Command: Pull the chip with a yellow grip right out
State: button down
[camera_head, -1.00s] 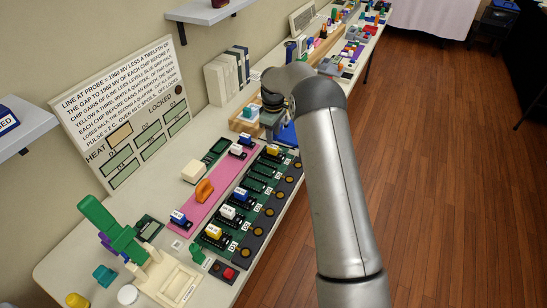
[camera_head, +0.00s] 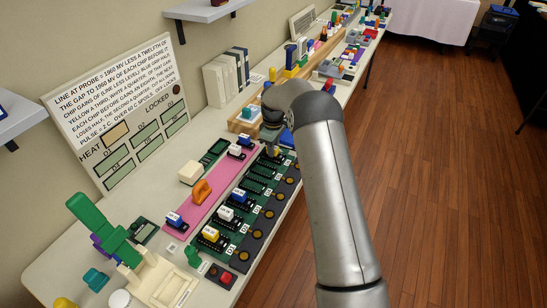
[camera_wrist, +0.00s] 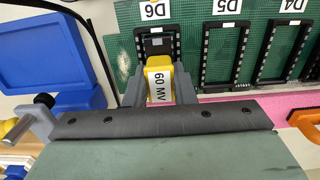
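A chip with a yellow grip (camera_wrist: 158,70), labelled 60 MV, sits at the socket marked D6 in the wrist view. My gripper (camera_wrist: 160,92) is lowered over it, one grey finger on each side of the yellow grip. The fingers are very close to the grip, but I cannot tell whether they press on it. In the head view my gripper (camera_head: 272,146) is at the far end of the green board (camera_head: 247,213) and mostly hides this chip. Another chip with a yellow grip (camera_head: 210,234) stands near the board's front end.
White (camera_head: 225,213) and blue (camera_head: 238,196) chips stand on the same board. A pink strip (camera_head: 212,199) with an orange piece (camera_head: 202,190) runs alongside. A blue bin (camera_wrist: 50,55) lies left in the wrist view. A sign (camera_head: 118,110) leans at the wall.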

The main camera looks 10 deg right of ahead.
jog(key=shift+r+p, duration=0.35)
jog(key=shift+r, duration=0.5)
dwell(0.3)
jog(key=shift+r+p, duration=1)
jog(key=shift+r, duration=0.95)
